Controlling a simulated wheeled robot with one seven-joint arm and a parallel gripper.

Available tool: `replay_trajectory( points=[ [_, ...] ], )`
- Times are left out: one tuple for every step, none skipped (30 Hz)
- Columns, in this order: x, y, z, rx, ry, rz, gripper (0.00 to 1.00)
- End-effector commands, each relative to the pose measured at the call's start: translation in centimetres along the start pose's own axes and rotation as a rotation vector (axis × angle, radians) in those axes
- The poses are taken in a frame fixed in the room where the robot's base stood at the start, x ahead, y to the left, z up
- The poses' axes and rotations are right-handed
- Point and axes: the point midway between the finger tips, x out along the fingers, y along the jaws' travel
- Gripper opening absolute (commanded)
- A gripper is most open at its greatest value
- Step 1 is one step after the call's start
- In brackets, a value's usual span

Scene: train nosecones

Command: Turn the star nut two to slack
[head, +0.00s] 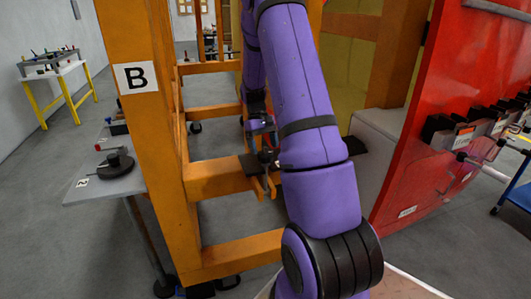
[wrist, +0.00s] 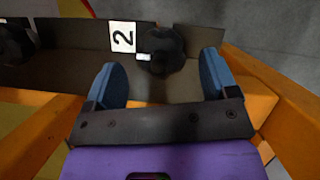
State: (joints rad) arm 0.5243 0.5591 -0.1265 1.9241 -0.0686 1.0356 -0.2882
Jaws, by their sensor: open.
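Star nut two (wrist: 160,52) is a dark lobed knob beside a white label "2" (wrist: 122,37) in the wrist view. A small white mark sits at its left edge. It is mounted on a dark plate (wrist: 75,50). My gripper (wrist: 163,72) is open, with its two blue-grey fingers to the left and right of the nut's lower part. I cannot tell whether either finger touches it. In the head view my purple arm hides much of the area around the orange frame, and the gripper is too small and dark to make out surely.
Another dark knob (wrist: 15,42) is on the same plate at the left. Orange beams (head: 215,180) surround the area, with an orange post marked B (head: 140,78) at the left. A grey bench (head: 105,182) and a red panel (head: 450,110) flank it.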

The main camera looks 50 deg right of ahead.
Motion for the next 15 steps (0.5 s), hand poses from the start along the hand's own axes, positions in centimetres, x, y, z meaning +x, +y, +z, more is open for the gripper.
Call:
replay_trajectory(
  points=[
    [-1.2,0.0,-0.1,0.000,0.005,0.002,0.80],
    [-1.8,0.0,-0.1,0.000,0.005,0.002,0.80],
    [-2.5,0.0,-0.1,0.000,0.004,0.001,0.80],
    [-3.1,0.0,-0.1,0.000,0.005,0.002,0.80],
    [-3.6,0.0,-0.1,0.000,0.003,0.001,0.80],
    [-4.3,0.0,-0.1,0.000,0.004,0.001,0.80],
    [-4.8,0.0,-0.1,0.000,0.004,0.001,0.80],
    [-5.3,0.0,0.0,0.000,0.004,0.001,0.80],
    [-5.8,0.0,0.0,0.000,0.003,0.001,0.80],
    [-6.2,0.1,0.0,0.000,0.003,0.001,0.80],
    [-6.5,0.1,-0.1,0.000,0.003,0.001,0.80],
    [-6.9,0.1,0.0,0.000,0.002,0.001,0.80],
    [-7.1,0.0,0.0,0.000,0.001,0.000,0.80],
    [-7.3,0.0,0.0,0.000,0.001,0.000,0.80],
    [-7.5,0.0,0.0,0.000,0.001,0.000,0.80]
  ],
)
